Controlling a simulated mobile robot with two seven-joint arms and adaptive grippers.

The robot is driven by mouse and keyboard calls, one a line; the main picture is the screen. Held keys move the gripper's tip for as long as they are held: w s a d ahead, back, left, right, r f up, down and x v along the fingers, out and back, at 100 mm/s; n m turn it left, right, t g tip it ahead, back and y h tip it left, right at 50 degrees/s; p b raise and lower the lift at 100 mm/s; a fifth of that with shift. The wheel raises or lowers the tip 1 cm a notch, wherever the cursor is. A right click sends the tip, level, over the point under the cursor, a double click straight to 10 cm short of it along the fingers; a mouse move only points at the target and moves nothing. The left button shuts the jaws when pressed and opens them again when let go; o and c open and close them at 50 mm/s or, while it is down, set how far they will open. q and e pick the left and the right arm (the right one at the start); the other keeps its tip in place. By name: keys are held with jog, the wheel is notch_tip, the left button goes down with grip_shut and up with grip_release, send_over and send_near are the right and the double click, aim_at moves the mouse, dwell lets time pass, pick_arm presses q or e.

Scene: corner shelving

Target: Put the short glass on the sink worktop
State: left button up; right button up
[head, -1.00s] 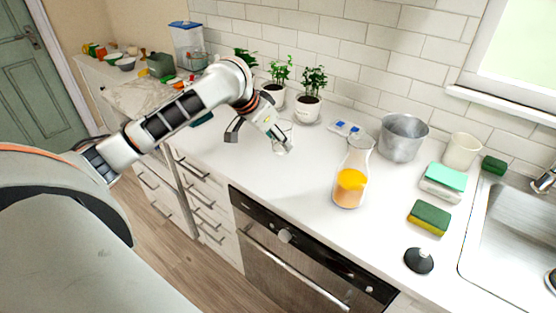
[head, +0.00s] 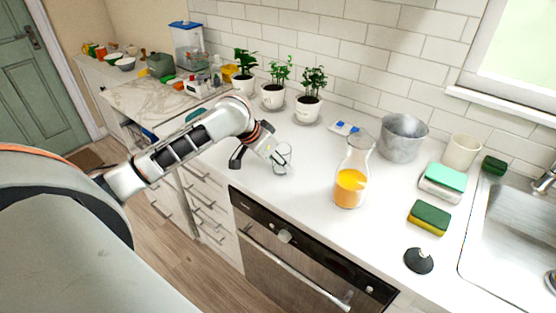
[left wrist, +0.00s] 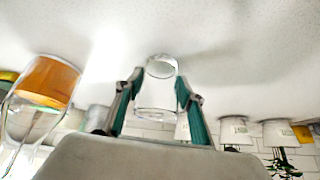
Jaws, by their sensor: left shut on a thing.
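The short glass (head: 284,155) is clear and empty. It is at the white worktop (head: 300,215), left of the orange juice carafe. My left gripper (head: 278,158) is shut on it from the left. In the left wrist view, which is upside down, the glass (left wrist: 157,95) sits between the two green-padded fingers of the gripper (left wrist: 158,100). Its round base is close to the white surface; I cannot tell whether it touches. The sink (head: 515,245) is at the far right. My right gripper is out of view.
The carafe (head: 351,187) stands right of the glass. Farther right are a metal pot (head: 403,138), a cream cup (head: 461,151), sponges (head: 429,218) and a black lid (head: 419,261). Potted plants (head: 308,105) stand behind. The worktop just around the glass is clear.

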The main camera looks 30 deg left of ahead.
pick_arm(q)
jog(key=o, duration=1.3)
jog(key=shift+f, duration=0.1)
jog(key=shift+s+r, duration=0.1)
jog(key=shift+r, duration=0.25)
jog(key=v, duration=1.1)
jog(key=shift+s+r, duration=0.2)
jog(key=shift+r, duration=0.1)
